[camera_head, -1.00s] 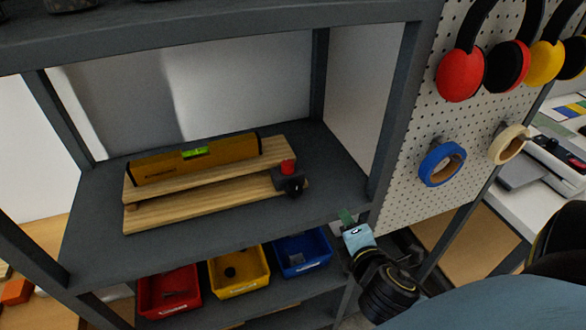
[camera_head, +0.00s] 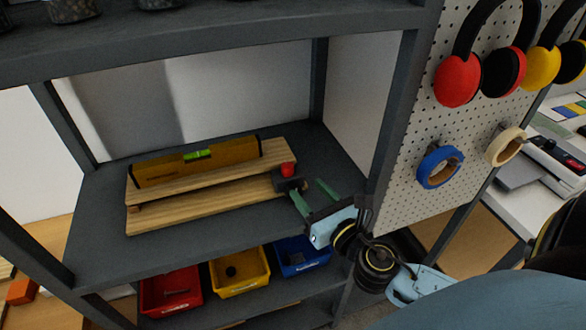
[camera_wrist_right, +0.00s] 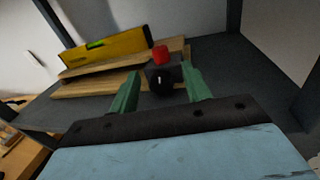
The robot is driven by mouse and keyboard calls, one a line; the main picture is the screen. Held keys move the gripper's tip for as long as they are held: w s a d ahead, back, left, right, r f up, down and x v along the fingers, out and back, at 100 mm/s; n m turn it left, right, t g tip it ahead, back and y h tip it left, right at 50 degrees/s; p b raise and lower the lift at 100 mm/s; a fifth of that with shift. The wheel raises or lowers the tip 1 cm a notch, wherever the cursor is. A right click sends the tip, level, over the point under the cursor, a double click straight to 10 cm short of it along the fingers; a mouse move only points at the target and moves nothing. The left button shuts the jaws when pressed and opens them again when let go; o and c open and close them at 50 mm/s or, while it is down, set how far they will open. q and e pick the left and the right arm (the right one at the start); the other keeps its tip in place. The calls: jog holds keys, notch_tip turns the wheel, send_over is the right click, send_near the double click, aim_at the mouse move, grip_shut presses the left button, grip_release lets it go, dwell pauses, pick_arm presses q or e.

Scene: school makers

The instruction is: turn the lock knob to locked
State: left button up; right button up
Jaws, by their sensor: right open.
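The lock knob (camera_wrist_right: 160,84) is a round black knob on the front of a small dark block (camera_wrist_right: 155,70) with a red button (camera_wrist_right: 160,54) on top. The block sits at the right end of a wooden plank piece (camera_head: 220,196) on the shelf; its red top also shows in the head view (camera_head: 288,169). My right gripper (camera_head: 307,187) is open, its green fingers pointing at the block from the front right. In the right wrist view the fingers (camera_wrist_right: 160,74) stand on either side of the knob with gaps; contact is not visible. The knob's lock marking is unreadable. My left gripper is out of view.
A yellow spirit level (camera_head: 200,163) lies on the planks. Red (camera_head: 170,291), yellow (camera_head: 240,273) and blue (camera_head: 301,255) bins stand on the shelf below. A dark shelf post (camera_head: 391,120) and a pegboard (camera_head: 415,150) with ear defenders and tape rolls are at the right.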

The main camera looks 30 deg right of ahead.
aim_at(291, 170)
jog(key=w+p, duration=0.1)
jog(key=w, duration=0.6)
jog(key=shift+w+d, duration=0.15)
jog(key=shift+w, duration=0.15)
jog(key=shift+c, duration=0.5)
jog(key=c, duration=0.9)
